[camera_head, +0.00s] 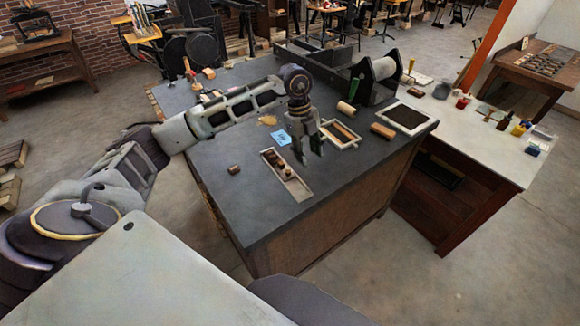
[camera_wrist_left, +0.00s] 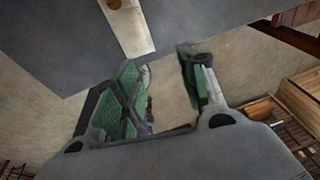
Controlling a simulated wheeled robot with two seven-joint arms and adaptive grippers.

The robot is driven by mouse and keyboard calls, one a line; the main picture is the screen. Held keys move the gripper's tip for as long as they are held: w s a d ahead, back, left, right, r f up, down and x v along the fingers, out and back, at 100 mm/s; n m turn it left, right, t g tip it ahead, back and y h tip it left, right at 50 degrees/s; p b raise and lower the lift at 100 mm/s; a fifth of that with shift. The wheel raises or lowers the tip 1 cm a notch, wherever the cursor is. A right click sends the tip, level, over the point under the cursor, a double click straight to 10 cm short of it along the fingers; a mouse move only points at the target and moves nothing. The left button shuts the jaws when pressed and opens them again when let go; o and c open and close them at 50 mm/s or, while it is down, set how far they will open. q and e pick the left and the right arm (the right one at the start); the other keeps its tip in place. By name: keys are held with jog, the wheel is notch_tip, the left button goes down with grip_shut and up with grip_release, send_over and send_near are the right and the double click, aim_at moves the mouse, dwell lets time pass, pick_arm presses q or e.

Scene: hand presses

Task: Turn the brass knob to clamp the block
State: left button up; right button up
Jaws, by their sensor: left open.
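A long, light plate (camera_head: 297,189) lies near the front edge of the dark tabletop, with several brown pieces (camera_head: 279,163) on its far half. These may be the block and its clamp, but I cannot make out the brass knob at this size. My left gripper (camera_head: 311,158) points down with fingers apart, beside and to the right of the plate in the head view. In the left wrist view, the open, green-padded fingers (camera_wrist_left: 160,64) have nothing between them. The plate (camera_wrist_left: 129,28) and a brown piece (camera_wrist_left: 114,4) show beyond them at the top edge.
A small brown cylinder (camera_head: 234,170) stands left of the plate. A blue card (camera_head: 281,138), a framed tray (camera_head: 342,134), wooden rollers (camera_head: 383,131) and a black inking slab (camera_head: 408,117) lie behind and to the right. The front right tabletop (camera_head: 350,177) is clear.

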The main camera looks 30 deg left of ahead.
aim_at(288, 171)
pick_arm(q)
jog(key=a+r+n+y, duration=0.1)
jog(key=a+r+y, duration=0.1)
jog(key=a, duration=0.5)
jog(key=shift+w+a+n+y, duration=0.15)
jog(key=shift+w+n+y, duration=0.15)
jog(key=shift+n, duration=0.1)
pick_arm(e)
jog(key=shift+w+a, duration=0.2)
jog(key=shift+w, duration=0.2)
pick_arm(q)
jog(key=shift+f, duration=0.25)
jog(key=shift+s+f+p, duration=0.15)
jog(key=shift+f+p, duration=1.1)
jog(key=shift+f, duration=5.5)
pick_arm(e)
jog(key=shift+d+r, duration=0.15)
jog(key=shift+r, duration=1.1)
pick_arm(q)
grip_shut()
